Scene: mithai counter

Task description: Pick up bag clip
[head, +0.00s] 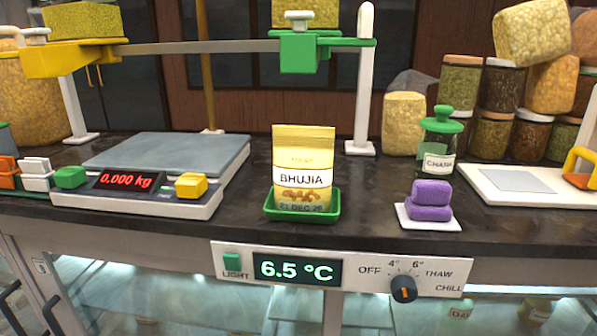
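I cannot pick out a bag clip for certain. A yellow, looped piece (581,167) at the right edge, partly cut off, may be one, but its kind is unclear. A yellow bag labelled BHUJIA (303,160) stands upright in a green tray (303,213) at the middle of the counter; no clip shows on its top. Two purple blocks (430,200) are stacked on a small white plate (429,221) to the right of the bag. Neither of my grippers is in view.
A scale (165,155) reading 0.000 kg stands left. A rail on white posts (362,90) spans behind. A green-lidded CHANA jar (438,145), a white board (490,189) and stacked jars (493,135) are right. Dark counter is bare between the bag and purple blocks.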

